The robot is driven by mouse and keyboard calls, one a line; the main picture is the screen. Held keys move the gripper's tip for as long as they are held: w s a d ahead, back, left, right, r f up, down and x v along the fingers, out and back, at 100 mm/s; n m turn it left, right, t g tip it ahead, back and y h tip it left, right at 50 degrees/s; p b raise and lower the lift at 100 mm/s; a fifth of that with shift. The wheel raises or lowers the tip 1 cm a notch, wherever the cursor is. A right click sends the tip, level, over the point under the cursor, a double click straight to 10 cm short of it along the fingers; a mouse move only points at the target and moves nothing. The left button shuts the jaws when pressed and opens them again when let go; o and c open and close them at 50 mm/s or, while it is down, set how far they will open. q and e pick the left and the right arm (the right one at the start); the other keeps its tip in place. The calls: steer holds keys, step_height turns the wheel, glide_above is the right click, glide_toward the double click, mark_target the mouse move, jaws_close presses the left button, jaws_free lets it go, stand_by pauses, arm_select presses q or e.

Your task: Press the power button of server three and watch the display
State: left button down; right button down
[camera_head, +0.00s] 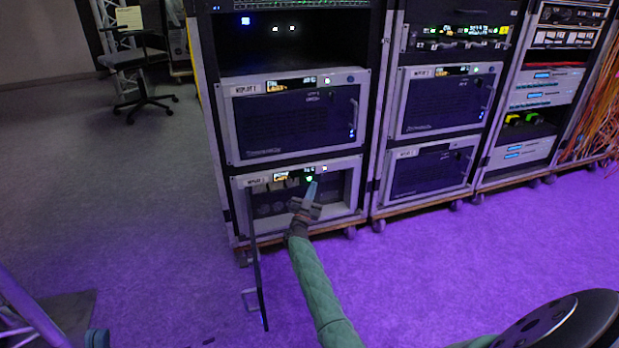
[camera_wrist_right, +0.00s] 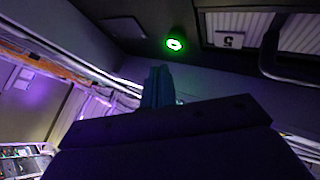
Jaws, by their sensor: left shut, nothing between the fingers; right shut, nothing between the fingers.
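The lowest server (camera_head: 347,190) in the left rack has its front door (camera_head: 257,270) swung open toward me on the left side. Its label is too small to read surely. A small lit display (camera_head: 281,178) is on its top strip, with a green-lit round button (camera_head: 309,178) right of it. My right gripper (camera_head: 312,188) is shut and empty, its tip just below the button. In the right wrist view the green ring of the button (camera_wrist_right: 175,44) glows just beyond the fingertips (camera_wrist_right: 160,72); I cannot tell whether they touch. My left gripper is not in view.
Another server (camera_head: 295,120) sits directly above, its door shut. More racks (camera_head: 430,130) stand to the right, with orange cables (camera_head: 600,100) at the far right. A chair (camera_head: 135,65) is at the back left. The floor (camera_head: 140,190) left of the racks is mostly clear.

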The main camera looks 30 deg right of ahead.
steer(key=s+p, duration=0.1)
steer(key=s+a+p, duration=0.1)
steer(key=s, duration=0.1)
steer(key=shift+s, duration=0.25)
steer(key=shift+f, duration=0.1)
stand_by(0.7)
